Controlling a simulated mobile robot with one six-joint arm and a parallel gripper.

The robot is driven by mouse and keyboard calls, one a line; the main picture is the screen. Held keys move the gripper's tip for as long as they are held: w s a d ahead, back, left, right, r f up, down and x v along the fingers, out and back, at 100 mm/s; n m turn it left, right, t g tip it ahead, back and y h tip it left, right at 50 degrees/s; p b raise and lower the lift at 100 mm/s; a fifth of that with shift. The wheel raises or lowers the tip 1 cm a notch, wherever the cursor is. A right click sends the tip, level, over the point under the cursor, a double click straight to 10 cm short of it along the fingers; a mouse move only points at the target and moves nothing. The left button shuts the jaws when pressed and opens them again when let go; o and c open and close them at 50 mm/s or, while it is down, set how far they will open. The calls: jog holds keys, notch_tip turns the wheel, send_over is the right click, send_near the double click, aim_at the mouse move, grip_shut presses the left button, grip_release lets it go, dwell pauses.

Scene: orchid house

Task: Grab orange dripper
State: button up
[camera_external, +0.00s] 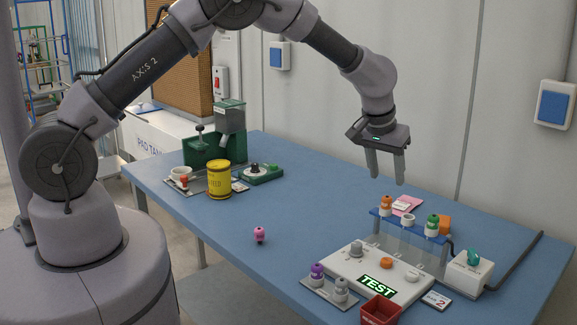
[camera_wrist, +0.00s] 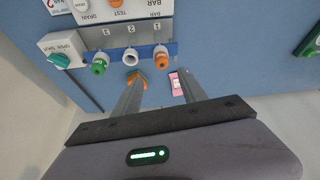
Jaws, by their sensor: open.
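The orange dripper (camera_external: 386,203) stands upright in the left end of a blue rack (camera_external: 409,226). It also shows in the wrist view (camera_wrist: 161,54), at the rack end nearest the pink card. A white ring-topped piece (camera_external: 408,219) and a green dripper (camera_external: 432,225) stand in the same rack. My gripper (camera_external: 386,180) hangs above the rack, fingers pointing down, open and empty. In the wrist view the orange dripper lies beyond the gap between my fingertips (camera_wrist: 160,77), and nothing is between them.
A white TEST panel (camera_external: 345,265) with an orange knob lies in front of the rack. An orange block (camera_external: 445,224) and a pink card (camera_external: 407,204) lie behind it.

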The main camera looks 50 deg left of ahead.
aim_at(387, 197)
jog(key=b+x, duration=0.1)
jog(key=x, duration=0.6)
jog(key=shift+a+f+b, duration=0.2)
jog(key=shift+f+b, duration=0.15)
jog(key=shift+s+r, duration=0.15)
jog(key=shift+c, duration=1.4)
grip_shut()
